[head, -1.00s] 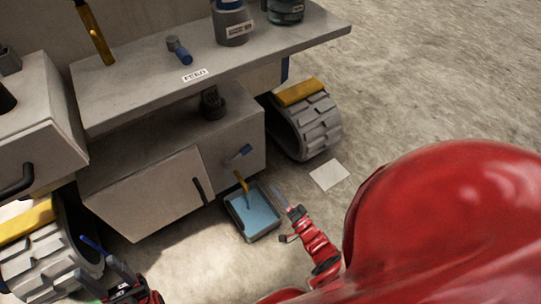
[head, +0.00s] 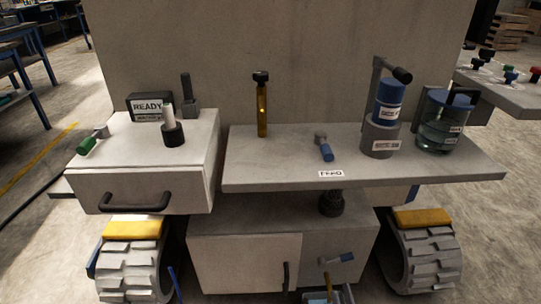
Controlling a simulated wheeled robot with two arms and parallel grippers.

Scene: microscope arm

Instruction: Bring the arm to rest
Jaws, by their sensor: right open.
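A black jointed arm (head: 391,72) with a dark knob end stands on a post at the right of the bench, reaching over a blue-topped grey cylinder (head: 387,105). I cannot tell whether it is the arm named in the task. A small sliver that seems to be my right gripper (head: 350,294) shows at the bottom edge beside a blue-lined tray (head: 318,299); most of it is cut off. It is open and apart from the jointed arm. My left gripper is not clearly visible.
A shelf labelled FEED (head: 270,165) bears a yellow tube (head: 262,110), a blue-handled lever (head: 325,148) and a glass jar (head: 438,125). Left is a drawer unit (head: 150,185) with a READY box (head: 148,106). Yellow-topped tracks (head: 425,265) flank the cabinet (head: 245,262).

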